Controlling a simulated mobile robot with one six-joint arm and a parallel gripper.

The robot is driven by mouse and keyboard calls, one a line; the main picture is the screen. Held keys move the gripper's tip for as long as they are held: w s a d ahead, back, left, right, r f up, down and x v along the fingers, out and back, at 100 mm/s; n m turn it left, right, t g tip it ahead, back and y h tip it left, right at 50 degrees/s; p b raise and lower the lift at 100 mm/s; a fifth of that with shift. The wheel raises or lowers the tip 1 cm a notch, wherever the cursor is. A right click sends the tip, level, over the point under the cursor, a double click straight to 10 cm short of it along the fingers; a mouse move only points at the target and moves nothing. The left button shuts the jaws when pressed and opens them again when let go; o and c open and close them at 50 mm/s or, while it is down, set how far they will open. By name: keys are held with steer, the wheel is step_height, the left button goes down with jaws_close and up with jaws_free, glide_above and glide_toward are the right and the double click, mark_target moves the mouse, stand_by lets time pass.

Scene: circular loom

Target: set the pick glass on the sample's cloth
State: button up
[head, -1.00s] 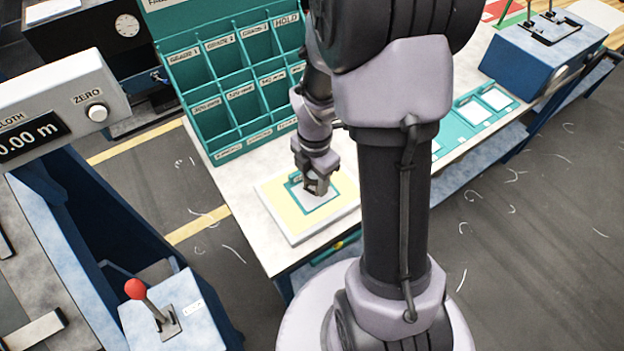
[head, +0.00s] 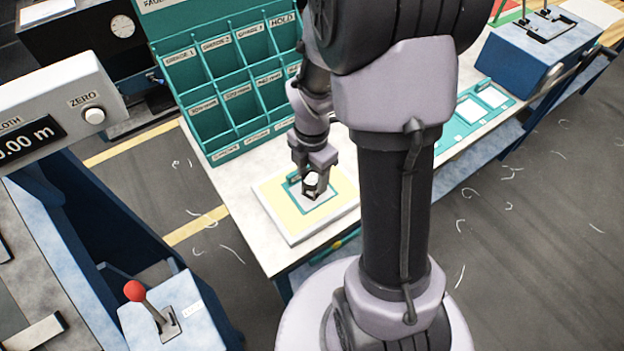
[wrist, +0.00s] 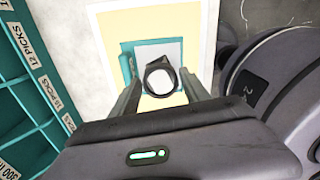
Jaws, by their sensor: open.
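The pick glass (wrist: 160,82), a small black-rimmed lens, stands on the pale sample cloth (wrist: 150,52) in the wrist view. In the head view the pick glass (head: 311,181) shows below my gripper. The cloth (head: 322,203) lies in a teal frame on a yellow, white-edged board (head: 275,199). My gripper (wrist: 160,72) is open, with one finger on each side of the glass and gaps showing between. In the head view my gripper (head: 312,188) points down over the cloth and hides part of it.
A teal rack (head: 226,92) of labelled compartments stands behind the board, and is close at the left in the wrist view. A blue box (head: 528,45) stands at the bench's far right. A red-knobbed lever (head: 140,295) is at lower left.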

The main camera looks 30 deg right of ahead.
mark_target(312, 178)
step_height(312, 178, up, 8)
steer(key=shift+p, duration=1.1)
steer(key=s+a+r+m+t+y, duration=0.1)
steer(key=s+a+r+m+t, duration=0.2)
steer(key=m, duration=0.9)
steer(key=s+a+r+m+t+y, duration=0.1)
steer(key=s+a+r+m+t, duration=0.1)
steer(key=s+a+r+m, duration=0.6)
steer(key=a+r+m, duration=0.3)
steer(key=r+m, duration=0.1)
steer(key=r, duration=0.1)
steer(key=shift+s+a+r+t, duration=0.2)
steer(key=shift+a+r+t, duration=0.15)
steer(key=shift+t, duration=0.05)
